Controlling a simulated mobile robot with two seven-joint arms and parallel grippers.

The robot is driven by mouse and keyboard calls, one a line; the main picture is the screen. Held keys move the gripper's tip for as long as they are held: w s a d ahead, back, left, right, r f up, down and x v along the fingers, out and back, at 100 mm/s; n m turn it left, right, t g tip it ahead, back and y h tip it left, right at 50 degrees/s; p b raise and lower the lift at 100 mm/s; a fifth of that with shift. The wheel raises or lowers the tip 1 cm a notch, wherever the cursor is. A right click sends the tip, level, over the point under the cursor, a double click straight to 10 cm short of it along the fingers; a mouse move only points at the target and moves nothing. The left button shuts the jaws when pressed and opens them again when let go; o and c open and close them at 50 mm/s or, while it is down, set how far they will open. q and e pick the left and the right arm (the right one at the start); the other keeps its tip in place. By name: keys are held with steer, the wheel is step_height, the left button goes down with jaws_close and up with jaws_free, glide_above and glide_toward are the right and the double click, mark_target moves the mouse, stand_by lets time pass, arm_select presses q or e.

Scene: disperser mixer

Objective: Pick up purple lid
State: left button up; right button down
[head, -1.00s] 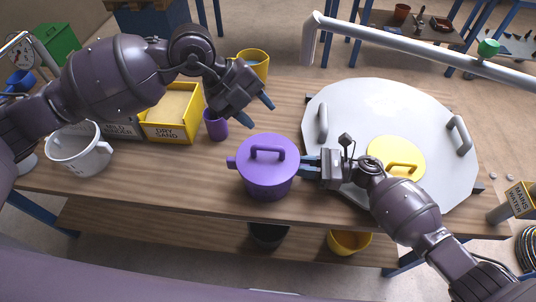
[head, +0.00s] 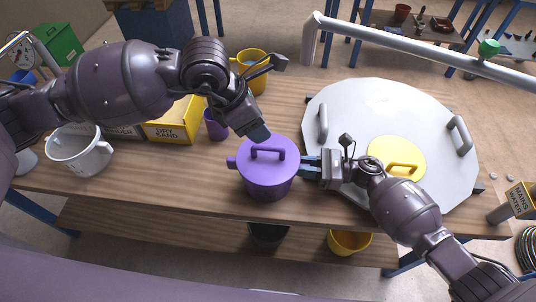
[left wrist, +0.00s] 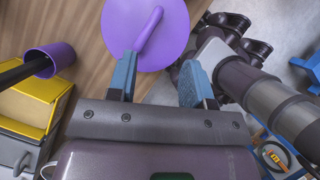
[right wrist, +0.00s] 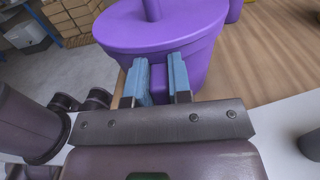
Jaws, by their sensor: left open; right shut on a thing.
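The purple lid (head: 268,168) sits on a purple pot (head: 268,188) near the table's front edge. Its bar handle (head: 268,153) stands on top. In the left wrist view the lid (left wrist: 120,15) and handle (left wrist: 150,27) lie ahead of the fingers. My left gripper (head: 258,132) is open and empty at the lid's back edge, apart from the handle. My right gripper (head: 309,167) is shut on the pot's right side, just below the lid rim; the right wrist view shows its fingers (right wrist: 159,75) there.
A purple cup (head: 215,125) stands behind left of the pot. A yellow mug (head: 254,68), a dry sand bin (head: 170,131) and a white pot (head: 80,153) stand behind and left. A large grey lid with a yellow cover (head: 392,153) fills the right. Bare table lies left of the pot.

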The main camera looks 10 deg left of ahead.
mark_target(273, 147)
arm_select(q)
steer(key=f+m, duration=0.1)
steer(key=f, duration=0.1)
steer(key=w+d+f+m, duration=0.1)
steer(key=f+m, duration=0.1)
steer(key=d+f+m, duration=0.1)
steer(key=f+m, duration=0.1)
steer(key=shift+w, duration=0.25)
steer(key=shift+a+x, duration=0.2)
steer(key=shift+x, duration=2.55)
steer(key=shift+w+f, duration=0.1)
jaws_close()
